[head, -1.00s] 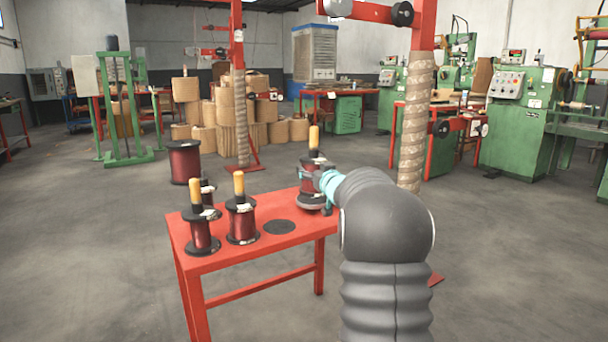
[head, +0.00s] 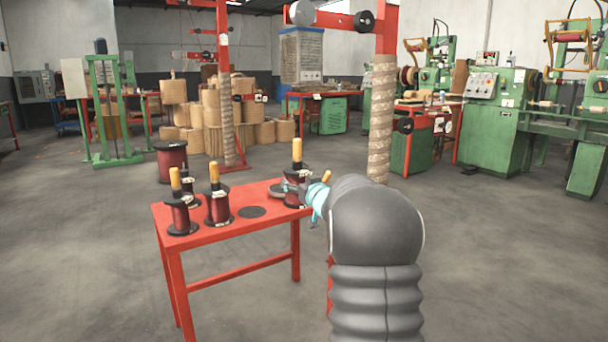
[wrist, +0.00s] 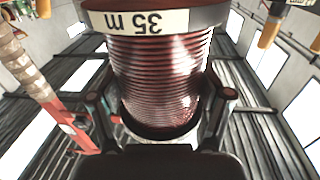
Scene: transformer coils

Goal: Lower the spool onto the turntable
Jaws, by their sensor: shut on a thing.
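My gripper (head: 308,192) is shut on a spool of dark red wire (head: 293,187) with black flanges and an upright yellow handle. In the wrist view this spool (wrist: 160,70) fills the space between both fingers (wrist: 162,100), and its flange label reads "35 m" upside down. The turntable (head: 279,190), a grey disc on the red table (head: 225,256), shows just left of the held spool, which partly covers it. The spool's lower flange appears low, near the table's right edge. I cannot tell whether it touches anything.
Several similar spools (head: 218,208) stand on the table's left part. A flat dark disc (head: 252,212) lies bare mid-table. Another yellow handle (head: 326,177) shows behind my arm. A bigger red spool (head: 171,160) stands behind the table. A rope-wrapped red post (head: 380,120) rises behind.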

